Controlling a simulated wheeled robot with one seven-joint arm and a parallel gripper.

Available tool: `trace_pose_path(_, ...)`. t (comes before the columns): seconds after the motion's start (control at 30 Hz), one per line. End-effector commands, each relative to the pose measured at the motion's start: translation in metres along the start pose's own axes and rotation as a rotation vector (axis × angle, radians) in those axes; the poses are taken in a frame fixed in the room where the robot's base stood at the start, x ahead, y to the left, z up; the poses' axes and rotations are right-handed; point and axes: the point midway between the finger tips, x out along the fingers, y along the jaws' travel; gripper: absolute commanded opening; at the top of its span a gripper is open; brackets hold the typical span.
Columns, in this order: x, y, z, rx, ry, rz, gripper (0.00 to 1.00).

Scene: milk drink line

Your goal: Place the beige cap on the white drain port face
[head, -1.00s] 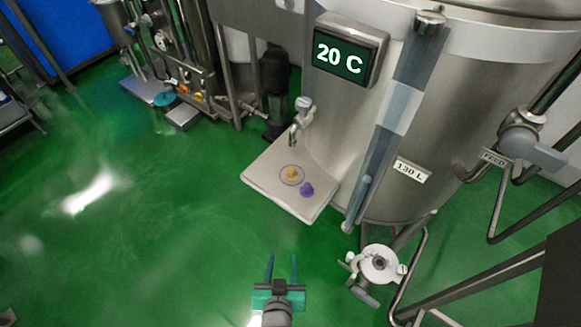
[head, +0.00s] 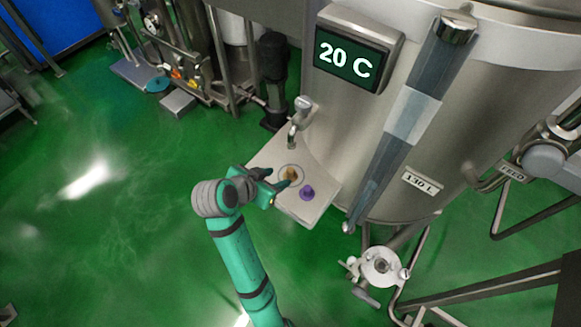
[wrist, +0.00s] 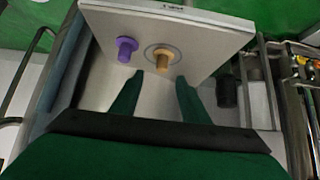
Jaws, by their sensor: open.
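The beige cap (head: 291,174) stands inside a ring mark on the pale shelf (head: 320,199) fixed to the steel tank. In the wrist view the beige cap (wrist: 163,59) lies just beyond the fingertips, a little right of the midline between them. My gripper (head: 284,180) is open and empty at the near left edge of the shelf; in the wrist view my gripper (wrist: 157,80) points at the cap with its fingers apart. The white drain port face (head: 381,265) is a round face with clamps, low on the tank, right of and below the shelf.
A purple cap (head: 307,193) stands beside the beige cap, also in the wrist view (wrist: 127,48). A small tap (head: 296,124) overhangs the shelf's back. The tank (head: 440,130) and its slanted sight tube (head: 415,110) rise close by on the right.

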Motion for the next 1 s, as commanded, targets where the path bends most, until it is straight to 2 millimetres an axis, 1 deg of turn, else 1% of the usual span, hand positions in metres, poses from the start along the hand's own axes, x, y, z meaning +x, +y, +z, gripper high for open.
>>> trace_pose_path(0.07,0.003,-0.002,-0.001,0.005,-0.004,0.006,0.41)
trace_pose_path(0.33,0.04,-0.003,0.0,0.002,-0.006,0.005,0.41)
trace_pose_path(0.4,0.047,-0.003,0.0,0.003,-0.004,0.004,0.41)
trace_pose_path(0.57,0.055,-0.003,-0.001,0.004,-0.004,0.004,0.41)
trace_pose_path(0.67,0.066,-0.003,-0.004,0.005,-0.005,0.005,0.41)
trace_pose_path(0.8,0.086,-0.004,-0.009,0.005,-0.004,0.006,0.41)
trace_pose_path(0.9,0.098,-0.004,-0.008,0.005,-0.005,0.005,0.41)
trace_pose_path(1.0,0.104,-0.004,-0.008,0.006,-0.004,0.005,0.41)
